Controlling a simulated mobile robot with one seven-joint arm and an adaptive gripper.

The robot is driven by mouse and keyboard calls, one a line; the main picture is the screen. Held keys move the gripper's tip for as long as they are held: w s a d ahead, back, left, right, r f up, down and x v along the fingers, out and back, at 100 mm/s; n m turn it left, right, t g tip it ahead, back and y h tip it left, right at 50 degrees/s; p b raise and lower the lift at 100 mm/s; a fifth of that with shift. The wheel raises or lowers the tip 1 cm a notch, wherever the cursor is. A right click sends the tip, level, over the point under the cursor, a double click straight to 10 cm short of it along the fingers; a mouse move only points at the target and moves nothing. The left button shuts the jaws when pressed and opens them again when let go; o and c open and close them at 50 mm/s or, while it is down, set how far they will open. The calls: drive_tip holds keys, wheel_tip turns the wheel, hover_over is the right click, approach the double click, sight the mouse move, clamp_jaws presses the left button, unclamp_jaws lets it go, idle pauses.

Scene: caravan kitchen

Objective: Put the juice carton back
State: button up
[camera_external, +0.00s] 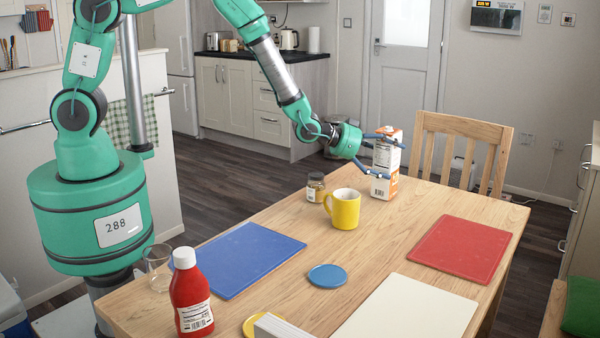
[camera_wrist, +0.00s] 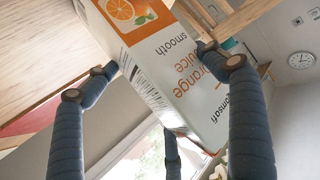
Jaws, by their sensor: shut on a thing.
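The juice carton (camera_external: 386,165) is white and orange and stands upright at the far end of the wooden table (camera_external: 290,210). It looks to be resting on the table or very close above it; I cannot tell which. My gripper (camera_external: 376,152) reaches it from the left, with its blue-grey fingers around the carton. In the wrist view the carton (camera_wrist: 165,60) fills the middle, with its orange picture and "orange juice smooth" text showing. The fingers of my gripper (camera_wrist: 165,75) press on both its sides, and another finger shows below it.
A yellow mug (camera_external: 345,210) and a small jar (camera_external: 315,187) stand left of the carton. Blue (camera_external: 240,258), red (camera_external: 460,248) and cream (camera_external: 408,312) mats lie nearer. A ketchup bottle (camera_external: 190,292) and a glass (camera_external: 158,268) stand front left. A chair (camera_external: 465,140) stands behind the table.

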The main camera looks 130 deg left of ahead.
drive_tip(key=shift+f, duration=0.1)
drive_tip(key=o, duration=1.4)
drive_tip(key=shift+s+r, duration=0.1)
drive_tip(key=shift+r, duration=0.1)
drive_tip(key=p+v, duration=0.2)
drive_tip(key=v, duration=0.9)
drive_tip(key=shift+s+d+r, duration=0.1)
drive_tip(key=shift+s+d, duration=0.15)
drive_tip(key=shift+d, duration=0.1)
